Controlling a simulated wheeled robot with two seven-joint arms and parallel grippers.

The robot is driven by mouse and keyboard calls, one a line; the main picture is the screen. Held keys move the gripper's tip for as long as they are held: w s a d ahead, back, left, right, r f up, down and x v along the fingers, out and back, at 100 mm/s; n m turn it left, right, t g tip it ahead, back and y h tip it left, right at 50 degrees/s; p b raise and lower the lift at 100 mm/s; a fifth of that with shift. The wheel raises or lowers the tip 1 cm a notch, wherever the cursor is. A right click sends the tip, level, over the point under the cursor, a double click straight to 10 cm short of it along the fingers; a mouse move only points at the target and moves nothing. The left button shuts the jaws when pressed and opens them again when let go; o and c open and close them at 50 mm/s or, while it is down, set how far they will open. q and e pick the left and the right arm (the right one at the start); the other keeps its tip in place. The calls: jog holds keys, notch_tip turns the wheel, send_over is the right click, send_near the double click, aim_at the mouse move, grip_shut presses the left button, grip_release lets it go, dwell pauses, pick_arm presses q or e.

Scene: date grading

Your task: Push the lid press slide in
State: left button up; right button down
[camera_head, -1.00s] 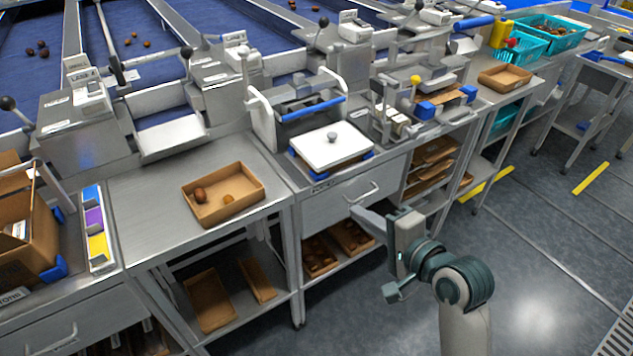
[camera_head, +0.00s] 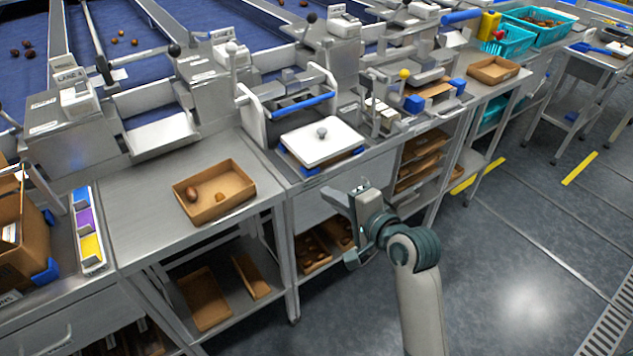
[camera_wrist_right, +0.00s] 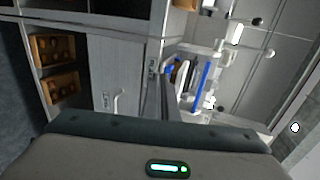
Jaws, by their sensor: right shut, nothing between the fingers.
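The lid press slide shows in the head view as a white plate with a grey knob (camera_head: 322,141), on a base with blue corners. It sticks out in front of the press frame (camera_head: 251,116), which has a blue bar (camera_head: 303,107). The blue bar also shows in the right wrist view (camera_wrist_right: 201,82). My right gripper (camera_head: 329,193) is shut and empty, in front of the bench and lower than the plate in the picture, apart from the plate. My left gripper is not in view.
A drawer with a handle (camera_wrist_right: 117,103) sits under the press. A cardboard tray (camera_head: 247,194) with dates lies on the bench to the left. A station with a yellow knob (camera_head: 404,74) stands to the right. The floor (camera_head: 500,260) in front is clear.

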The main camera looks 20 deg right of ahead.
aim_at(308, 177)
jog(key=x, duration=0.4)
jog(key=shift+w+r, duration=0.15)
jog(key=shift+r, duration=0.2)
jog(key=shift+w+a+p, duration=0.25)
jog(key=shift+w+p, duration=0.05)
jog(key=shift+w, duration=0.3)
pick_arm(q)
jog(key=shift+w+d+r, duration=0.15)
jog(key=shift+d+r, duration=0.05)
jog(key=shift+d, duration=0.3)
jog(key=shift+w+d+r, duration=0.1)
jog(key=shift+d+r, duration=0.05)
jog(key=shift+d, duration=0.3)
pick_arm(e)
jog(key=shift+w+a+f, duration=0.1)
jog(key=shift+w, duration=0.1)
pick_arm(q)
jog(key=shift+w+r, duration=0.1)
